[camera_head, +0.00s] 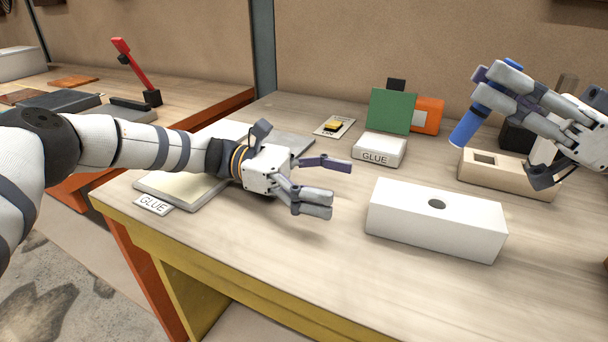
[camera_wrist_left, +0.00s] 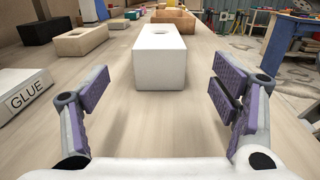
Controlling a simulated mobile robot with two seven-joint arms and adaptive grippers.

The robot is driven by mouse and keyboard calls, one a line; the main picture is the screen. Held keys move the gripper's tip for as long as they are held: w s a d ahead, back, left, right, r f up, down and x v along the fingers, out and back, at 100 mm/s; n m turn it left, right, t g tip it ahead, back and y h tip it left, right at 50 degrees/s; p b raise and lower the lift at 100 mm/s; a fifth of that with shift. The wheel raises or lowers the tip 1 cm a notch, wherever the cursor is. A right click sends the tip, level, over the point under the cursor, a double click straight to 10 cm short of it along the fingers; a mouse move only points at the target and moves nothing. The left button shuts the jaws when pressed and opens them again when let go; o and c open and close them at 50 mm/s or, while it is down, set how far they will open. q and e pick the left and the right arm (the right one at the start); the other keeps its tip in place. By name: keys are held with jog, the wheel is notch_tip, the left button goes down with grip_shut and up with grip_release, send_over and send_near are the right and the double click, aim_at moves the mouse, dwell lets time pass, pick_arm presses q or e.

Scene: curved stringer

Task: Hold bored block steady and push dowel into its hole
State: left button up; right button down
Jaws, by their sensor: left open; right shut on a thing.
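The bored block (camera_head: 434,222) is a white rectangular block on the table with a round dark hole in its top. It also shows ahead in the left wrist view (camera_wrist_left: 159,62). My left gripper (camera_head: 338,186) is open and empty, to the left of the block and apart from it. In the left wrist view its fingers (camera_wrist_left: 162,92) stand either side of the line to the block's near end. My right gripper (camera_head: 493,93) is shut on the blue dowel (camera_head: 469,127), which it holds tilted in the air, above and behind the block.
A beige block with a square opening (camera_head: 507,174) stands behind the white block. A white GLUE box (camera_head: 379,151), a green panel (camera_head: 391,111) and an orange thing (camera_head: 428,115) stand further back. Another GLUE label (camera_head: 153,204) lies at the left. The table's front is clear.

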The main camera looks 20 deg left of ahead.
aim_at(374, 192)
pick_arm(q)
jog(key=d, duration=0.6)
jog(key=shift+s+d, duration=0.1)
jog(key=shift+d, duration=0.3)
jog(key=shift+c, duration=0.2)
jog(key=c, duration=1.5)
